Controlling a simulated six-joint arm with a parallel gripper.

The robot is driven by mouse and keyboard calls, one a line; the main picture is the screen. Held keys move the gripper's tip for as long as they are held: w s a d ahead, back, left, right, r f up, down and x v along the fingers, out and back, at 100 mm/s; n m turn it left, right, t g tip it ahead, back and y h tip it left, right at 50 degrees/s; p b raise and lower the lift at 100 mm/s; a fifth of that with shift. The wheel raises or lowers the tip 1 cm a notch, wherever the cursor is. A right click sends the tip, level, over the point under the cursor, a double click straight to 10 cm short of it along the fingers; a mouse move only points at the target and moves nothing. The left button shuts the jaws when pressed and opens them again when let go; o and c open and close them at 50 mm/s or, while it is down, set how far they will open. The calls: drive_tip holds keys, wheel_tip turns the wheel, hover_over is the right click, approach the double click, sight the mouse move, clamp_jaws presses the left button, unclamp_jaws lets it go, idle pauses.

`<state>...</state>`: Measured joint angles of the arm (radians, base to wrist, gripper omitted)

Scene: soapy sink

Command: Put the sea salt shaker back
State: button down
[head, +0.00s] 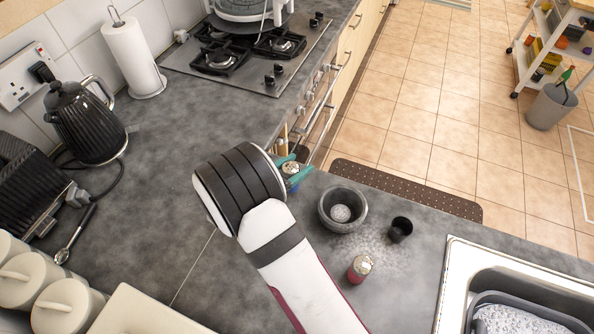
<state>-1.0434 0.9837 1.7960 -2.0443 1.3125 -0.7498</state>
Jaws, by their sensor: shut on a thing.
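My gripper (297,176) has teal fingers and is shut on a small shaker (291,169) with a silvery cap. My arm's dark wrist hides part of the shaker and of the gripper. The shaker is near the counter's inner corner, by the cabinet front edge; I cannot tell its height above the counter. Its label cannot be read, so the picture alone does not confirm that it is the sea salt. A second shaker (360,267), with a pale top and reddish body, stands upright on the counter to the lower right, apart from my gripper.
A grey stone bowl (333,221) and a small black cup (400,229) stand right of my gripper. White grains lie scattered on the counter near them. A sink (453,280) is at lower right. A gas hob (300,62), kettle (85,125) and paper roll (130,60) stand farther back.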

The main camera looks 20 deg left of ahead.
drive_tip(key=shift+f, duration=1.55)
drive_tip(key=shift+f, duration=0.15)
drive_tip(key=shift+c, duration=1.4)
unclamp_jaws()
